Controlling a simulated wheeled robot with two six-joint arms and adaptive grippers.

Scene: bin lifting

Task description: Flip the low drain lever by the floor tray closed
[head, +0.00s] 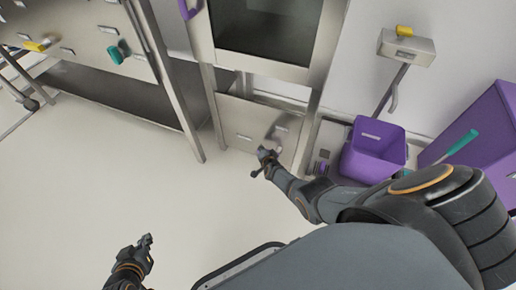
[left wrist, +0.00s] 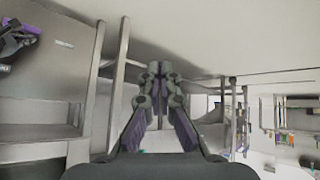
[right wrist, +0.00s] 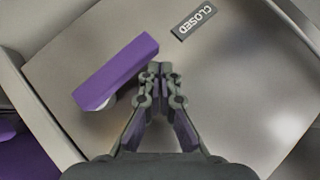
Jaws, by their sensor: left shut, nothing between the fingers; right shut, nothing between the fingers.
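In the right wrist view a purple drain lever (right wrist: 117,72) lies slanted across a metal surface, its upper right end near a dark CLOSED label (right wrist: 194,22). My right gripper (right wrist: 160,70) is shut and empty, its fingertips just right of the lever's upper end. I cannot tell whether they touch it. In the head view my right gripper (head: 264,154) is low in front of a steel panel (head: 240,122) under the machine; the lever is hard to make out there. My left gripper (head: 147,240) is shut and empty over open floor; its fingertips also show in the left wrist view (left wrist: 160,70).
A purple bin (head: 372,150) stands right of my right forearm, beside a larger purple container (head: 485,120). A wall box with a yellow part (head: 404,46) is above. A steel bench (head: 95,45) stands at the left. The floor (head: 90,190) at the left is clear.

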